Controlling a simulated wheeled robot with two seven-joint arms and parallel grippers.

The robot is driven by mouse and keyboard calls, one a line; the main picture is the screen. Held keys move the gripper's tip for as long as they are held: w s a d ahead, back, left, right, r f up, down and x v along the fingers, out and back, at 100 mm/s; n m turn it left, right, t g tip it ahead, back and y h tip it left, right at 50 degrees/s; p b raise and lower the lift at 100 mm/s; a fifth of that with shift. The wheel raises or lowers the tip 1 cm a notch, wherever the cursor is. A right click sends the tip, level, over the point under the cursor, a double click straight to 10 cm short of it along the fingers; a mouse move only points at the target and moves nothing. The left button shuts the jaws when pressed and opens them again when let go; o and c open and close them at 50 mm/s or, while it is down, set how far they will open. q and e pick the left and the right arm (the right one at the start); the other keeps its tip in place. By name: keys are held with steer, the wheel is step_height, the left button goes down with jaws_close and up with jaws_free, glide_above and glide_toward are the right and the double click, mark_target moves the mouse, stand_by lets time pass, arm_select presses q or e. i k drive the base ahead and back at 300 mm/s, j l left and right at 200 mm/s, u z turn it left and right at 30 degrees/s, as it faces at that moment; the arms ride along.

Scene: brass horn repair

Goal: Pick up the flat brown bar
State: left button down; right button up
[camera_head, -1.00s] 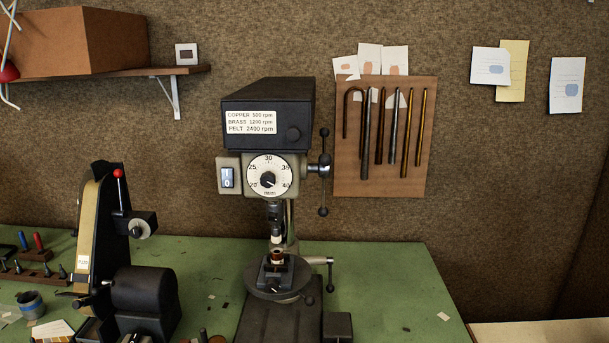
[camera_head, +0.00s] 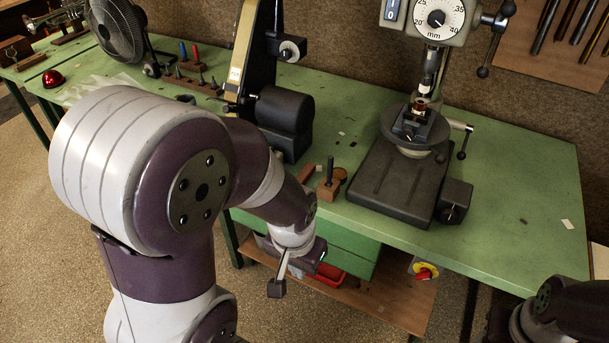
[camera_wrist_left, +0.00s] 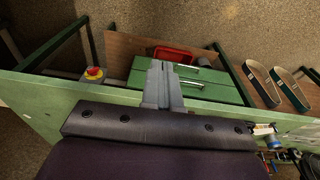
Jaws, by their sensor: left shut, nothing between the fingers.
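A small reddish-brown bar (camera_head: 307,173) shows on the green bench near its front edge, partly hidden behind my left forearm; I cannot tell for sure that it is the flat brown bar. Beside it is a brown block with a dark upright peg (camera_head: 330,187). My left gripper (camera_head: 277,288) hangs in front of the bench, below the top's level, pointing down, shut and empty. In the left wrist view its closed grey fingers (camera_wrist_left: 164,82) show against the green drawers, with no bar at them. My right arm shows only at the lower right; its gripper is out of view.
The drill press (camera_head: 420,125) stands on the bench right of the brown pieces, with a black motor machine (camera_head: 285,115) behind them. Green drawers and a shelf with a red tray (camera_wrist_left: 172,54) lie under the bench. The bench's right end (camera_head: 520,220) is mostly clear.

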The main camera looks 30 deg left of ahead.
mark_target(303, 176)
steer(key=i+j+z, duration=0.25)
steer(key=i+j, duration=0.2)
steer(key=j, duration=0.25)
steer(key=i+j+z, duration=0.15)
steer(key=j, duration=0.2)
steer(key=i+j+z, duration=0.1)
steer(key=j, duration=0.3)
steer(key=i, duration=0.1)
